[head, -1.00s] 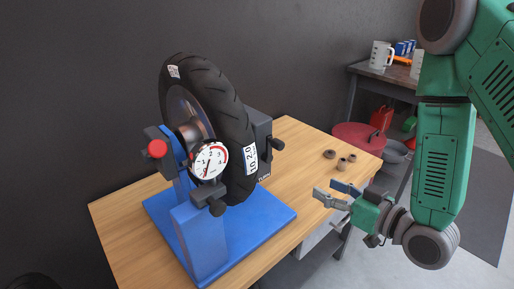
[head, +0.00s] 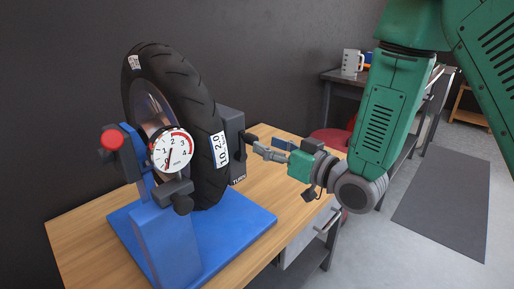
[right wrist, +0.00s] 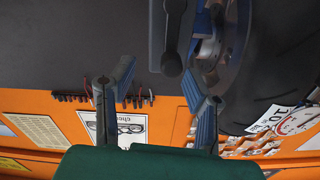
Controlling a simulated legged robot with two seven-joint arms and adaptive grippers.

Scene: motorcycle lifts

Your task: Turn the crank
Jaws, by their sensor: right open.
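The dark crank (head: 249,138) sticks out from the right side of the grey box (head: 231,122) behind the tyre, which bears a "TURN" label. The crank also shows at the top of the right wrist view (right wrist: 172,40) as a dark lever with a round knob end. My right gripper (head: 268,148) is open and empty, with its fingertips close to the crank on its right. In the right wrist view its two fingers (right wrist: 156,74) are spread, and the crank lies beyond the gap between their tips. I cannot tell whether a finger touches it. My left gripper is out of view.
The tyre (head: 178,110) stands on a blue stand (head: 165,245) with a dial gauge (head: 171,150) and a red knob (head: 112,140). The stand sits on a wooden table (head: 85,225). A dark wall is behind.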

